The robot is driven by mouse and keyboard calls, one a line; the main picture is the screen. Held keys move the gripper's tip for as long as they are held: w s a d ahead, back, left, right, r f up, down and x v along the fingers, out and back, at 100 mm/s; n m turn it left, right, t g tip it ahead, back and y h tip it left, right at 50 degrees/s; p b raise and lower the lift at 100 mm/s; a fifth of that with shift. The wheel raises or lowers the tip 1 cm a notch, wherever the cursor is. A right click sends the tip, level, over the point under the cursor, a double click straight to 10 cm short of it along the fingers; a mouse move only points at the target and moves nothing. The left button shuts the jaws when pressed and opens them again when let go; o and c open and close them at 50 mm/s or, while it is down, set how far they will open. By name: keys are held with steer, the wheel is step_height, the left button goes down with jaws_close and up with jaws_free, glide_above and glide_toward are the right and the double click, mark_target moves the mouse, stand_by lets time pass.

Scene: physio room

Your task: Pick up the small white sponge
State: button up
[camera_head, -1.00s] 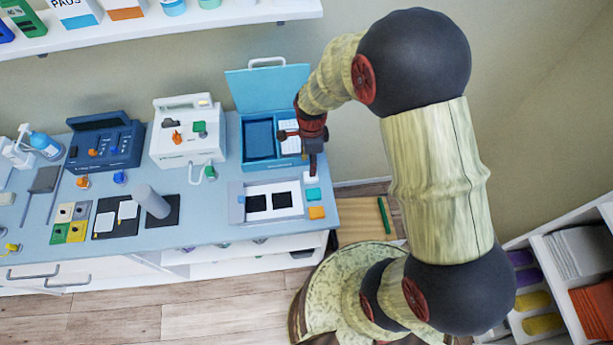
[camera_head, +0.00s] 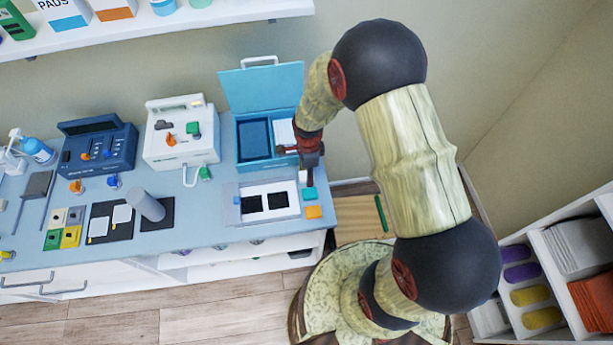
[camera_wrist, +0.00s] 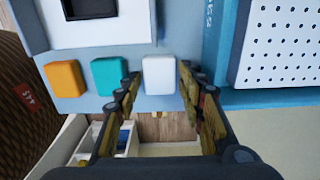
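The small white sponge (camera_wrist: 160,78) is a rounded block at the right end of a row on the counter, beside a teal sponge (camera_wrist: 109,75) and an orange sponge (camera_wrist: 65,79). In the head view the white sponge (camera_head: 303,176) is partly hidden by my gripper (camera_head: 309,176). In the wrist view my gripper (camera_wrist: 160,81) is open, with one finger on each side of the white sponge's near end. Whether the fingers are at its height or touching it I cannot tell.
The blue case (camera_head: 240,162) with its lid up stands behind the sponges. A white tray (camera_head: 232,214) with dark pads lies to the left. The counter's right edge is close by. A shelf unit (camera_head: 540,245) stands at the right.

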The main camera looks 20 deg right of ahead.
steer(key=shift+c, duration=0.9)
steer(key=c, duration=0.5)
steer(key=shift+r, duration=0.15)
steer(key=shift+r, duration=0.25)
step_height(320, 180, up, 2)
steer(key=shift+r, duration=0.1)
steer(key=shift+s+a+r+p, duration=0.35)
steer(key=shift+s+a+r, duration=0.3)
steer(key=shift+s+r, duration=1.3)
steer(key=shift+s+a+r+p, duration=0.3)
steer(key=shift+s+a+r, duration=0.35)
steer(key=shift+s+r, duration=1.35)
steer(key=shift+s+a+r+p, duration=0.35)
steer(key=shift+s+a+r, duration=0.5)
steer(key=shift+s, duration=2)
